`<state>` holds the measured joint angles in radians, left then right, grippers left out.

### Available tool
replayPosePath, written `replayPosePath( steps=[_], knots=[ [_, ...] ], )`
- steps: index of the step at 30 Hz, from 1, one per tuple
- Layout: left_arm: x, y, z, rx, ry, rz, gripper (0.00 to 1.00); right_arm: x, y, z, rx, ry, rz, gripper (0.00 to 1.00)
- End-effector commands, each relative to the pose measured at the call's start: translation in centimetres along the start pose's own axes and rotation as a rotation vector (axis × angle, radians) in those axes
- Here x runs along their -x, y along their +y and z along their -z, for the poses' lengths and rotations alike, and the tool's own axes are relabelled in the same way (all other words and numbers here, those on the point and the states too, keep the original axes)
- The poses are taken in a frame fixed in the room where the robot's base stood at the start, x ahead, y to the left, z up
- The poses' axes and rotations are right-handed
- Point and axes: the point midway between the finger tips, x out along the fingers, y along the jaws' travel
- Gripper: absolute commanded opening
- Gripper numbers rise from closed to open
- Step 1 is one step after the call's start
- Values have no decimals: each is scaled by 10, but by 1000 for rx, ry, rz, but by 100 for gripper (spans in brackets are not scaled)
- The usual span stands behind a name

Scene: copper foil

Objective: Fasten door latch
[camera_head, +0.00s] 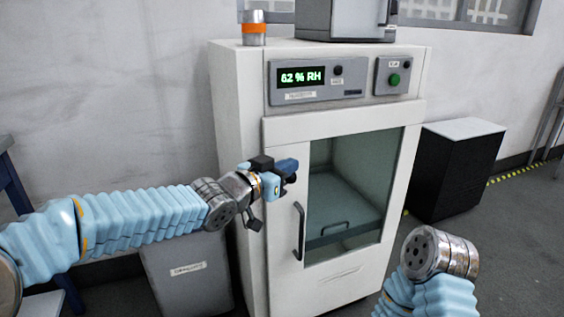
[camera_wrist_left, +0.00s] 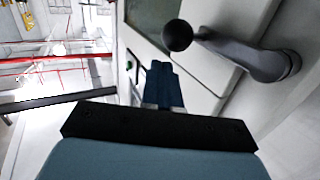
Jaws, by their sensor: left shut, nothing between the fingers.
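The white cabinet's door (camera_head: 283,212) has a window and a dark bar handle (camera_head: 299,232). It looks closed or nearly so; I cannot tell if it sits flush. The latch is a dark lever with a round knob (camera_wrist_left: 178,35), mounted on a white surface in the left wrist view. In the head view a small dark piece (camera_head: 254,224) below my left wrist may be part of it. My left gripper (camera_head: 291,167) is shut and empty in front of the door's upper left. Its blue fingers (camera_wrist_left: 163,84) show apart from the knob. My right gripper is out of view.
A control panel (camera_head: 317,83) reading 62 % RH is above the door. A grey bin (camera_head: 187,275) stands at the cabinet's lower left. A black cabinet with a white top (camera_head: 459,128) stands to the right. My right wrist (camera_head: 440,255) is at the lower right, before open floor.

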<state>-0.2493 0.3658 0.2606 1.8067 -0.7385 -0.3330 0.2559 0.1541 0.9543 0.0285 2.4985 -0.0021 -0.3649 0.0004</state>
Motion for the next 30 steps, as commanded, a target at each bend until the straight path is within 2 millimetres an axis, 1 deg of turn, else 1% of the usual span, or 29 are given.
replayPosePath(
  steps=[1, 9, 24, 28, 30],
  knots=[
    [-1, 0, 2, -12, -18, 1, 0, 4, -2, 0, 1, 0, 0, 0],
    [-4, 1, -4, -47, -87, 0, 0, 8, -4, 0, 2, -1, 1, 0],
    [-4, 2, -5, -53, -99, 1, 0, 9, -4, 0, 2, -1, 1, 0],
    [-4, 3, -1, -54, -98, 1, 0, 11, -5, 0, 2, -1, 1, 0],
    [-3, 5, 6, -55, -97, 1, 0, 14, -6, 0, 2, -1, 2, 0]
  ],
)
